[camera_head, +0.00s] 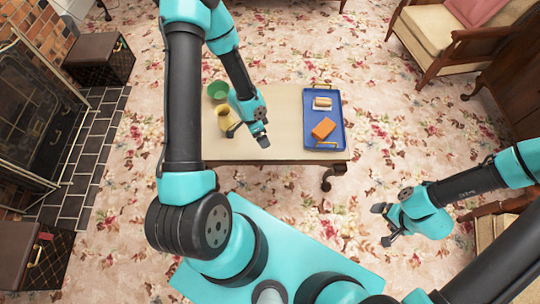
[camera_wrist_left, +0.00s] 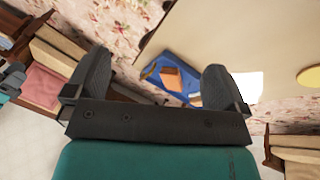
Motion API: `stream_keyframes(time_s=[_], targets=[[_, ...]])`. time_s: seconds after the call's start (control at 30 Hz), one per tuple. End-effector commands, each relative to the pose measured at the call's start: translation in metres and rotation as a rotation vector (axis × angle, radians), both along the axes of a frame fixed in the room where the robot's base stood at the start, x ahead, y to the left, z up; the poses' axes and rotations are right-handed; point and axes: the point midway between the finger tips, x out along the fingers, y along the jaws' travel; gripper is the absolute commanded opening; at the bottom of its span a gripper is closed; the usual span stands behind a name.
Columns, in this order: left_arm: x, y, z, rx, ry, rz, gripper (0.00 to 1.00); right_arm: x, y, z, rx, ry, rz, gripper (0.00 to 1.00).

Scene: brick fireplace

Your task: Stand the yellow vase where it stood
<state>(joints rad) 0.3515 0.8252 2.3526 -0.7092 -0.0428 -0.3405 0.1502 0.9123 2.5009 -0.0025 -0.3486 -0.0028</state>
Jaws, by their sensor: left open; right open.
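The yellow vase (camera_head: 223,117) stands on the left part of the low table in the head view, partly hidden by my left gripper. My left gripper (camera_head: 248,135) is open just right of and in front of the vase. I cannot tell whether it touches the vase. In the left wrist view its two fingers (camera_wrist_left: 157,85) are spread with nothing held between them. A yellow patch (camera_wrist_left: 311,76) shows at that view's right edge; I cannot tell if it is the vase. My right gripper (camera_head: 382,224) is open and empty, over the carpet right of the table.
A green pot (camera_head: 217,90) stands behind the vase on the table (camera_head: 280,112). A blue tray (camera_head: 323,98) at the table's right holds an orange block (camera_head: 323,128) and a small cream-and-brown item (camera_head: 322,103). The table's middle is bare.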

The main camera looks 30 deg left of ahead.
Motion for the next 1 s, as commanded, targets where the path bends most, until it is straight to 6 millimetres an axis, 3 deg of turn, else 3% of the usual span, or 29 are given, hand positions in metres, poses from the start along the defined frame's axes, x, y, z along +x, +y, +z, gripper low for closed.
stream_keyframes(time_s=[0.1, 0.33, 0.53, 1.0], targets=[[-0.017, -0.034, -0.001, -0.034, 0.074, 0.220, 1.00, 0.000, 0.000, 0.000, 0.000, 0.000, 0.000, 0.97], [-0.050, -0.073, -0.001, -0.027, 0.195, 0.634, 1.00, 0.000, 0.000, 0.000, 0.000, 0.000, 0.000, 0.97], [-0.066, -0.082, 0.000, 0.000, 0.232, 0.803, 1.00, 0.000, 0.000, 0.000, 0.000, 0.000, 0.000, 0.97], [-0.066, -0.082, 0.000, 0.001, 0.234, 0.814, 1.00, 0.000, 0.000, 0.000, 0.000, 0.000, 0.000, 0.97]])
